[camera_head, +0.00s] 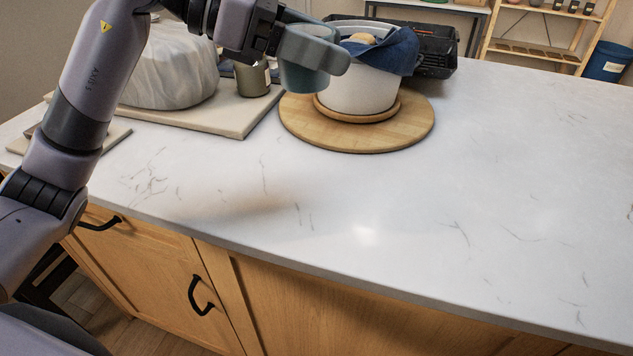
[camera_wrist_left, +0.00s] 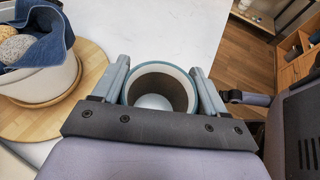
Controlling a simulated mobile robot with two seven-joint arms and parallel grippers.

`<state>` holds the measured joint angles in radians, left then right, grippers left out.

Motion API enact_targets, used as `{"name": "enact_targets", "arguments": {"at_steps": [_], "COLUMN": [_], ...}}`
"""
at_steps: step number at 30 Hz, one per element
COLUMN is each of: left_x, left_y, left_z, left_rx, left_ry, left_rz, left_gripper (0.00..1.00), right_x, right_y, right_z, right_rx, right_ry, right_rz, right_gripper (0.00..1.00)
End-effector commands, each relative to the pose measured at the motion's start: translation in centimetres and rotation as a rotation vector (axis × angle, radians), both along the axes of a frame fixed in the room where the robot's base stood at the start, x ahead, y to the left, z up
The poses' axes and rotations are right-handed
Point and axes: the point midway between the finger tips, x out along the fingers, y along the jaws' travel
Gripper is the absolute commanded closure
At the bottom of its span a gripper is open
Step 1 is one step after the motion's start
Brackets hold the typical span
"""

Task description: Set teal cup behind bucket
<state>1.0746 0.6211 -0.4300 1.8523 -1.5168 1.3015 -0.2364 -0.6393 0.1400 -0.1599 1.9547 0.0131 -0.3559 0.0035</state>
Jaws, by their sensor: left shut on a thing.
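The teal cup (camera_head: 303,77) is held in the air by my left gripper (camera_head: 318,50), just left of the bucket in the head view. In the left wrist view the cup (camera_wrist_left: 160,88) sits upright between the two fingers of my left gripper (camera_wrist_left: 163,80), its pale inside facing the camera. The white bucket (camera_head: 362,90) stands on a round wooden board and has a blue cloth (camera_head: 396,50) over its rim. In the left wrist view the bucket (camera_wrist_left: 38,84) is to the left of the cup, apart from it. My right gripper is not in view.
The round wooden board (camera_head: 358,139) is under the bucket. A black crate (camera_head: 437,50) stands behind it on the right. A plastic-wrapped lump (camera_head: 172,70) and a metal tin (camera_head: 252,80) are on a pale slab (camera_head: 233,124) at left. The counter's right (camera_head: 520,170) is clear.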

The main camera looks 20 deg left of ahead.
Motion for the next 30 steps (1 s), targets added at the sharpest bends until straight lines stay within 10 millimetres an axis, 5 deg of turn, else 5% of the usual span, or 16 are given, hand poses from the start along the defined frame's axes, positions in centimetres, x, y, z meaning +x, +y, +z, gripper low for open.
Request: {"name": "enact_targets", "arguments": {"at_steps": [21, 30], "left_x": [-0.1, 0.0], "left_y": [0.0, 0.0], "left_z": [-13.9, -16.6], "left_rx": [-0.003, -0.001], "left_ry": [0.004, 0.001], "left_rz": [0.001, 0.000], "left_gripper": [0.61, 0.61], "right_x": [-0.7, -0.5], "right_y": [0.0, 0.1], "right_z": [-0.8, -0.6], "right_rx": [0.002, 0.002], "right_ry": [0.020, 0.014], "right_rz": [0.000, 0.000], "right_gripper": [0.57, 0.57]}}
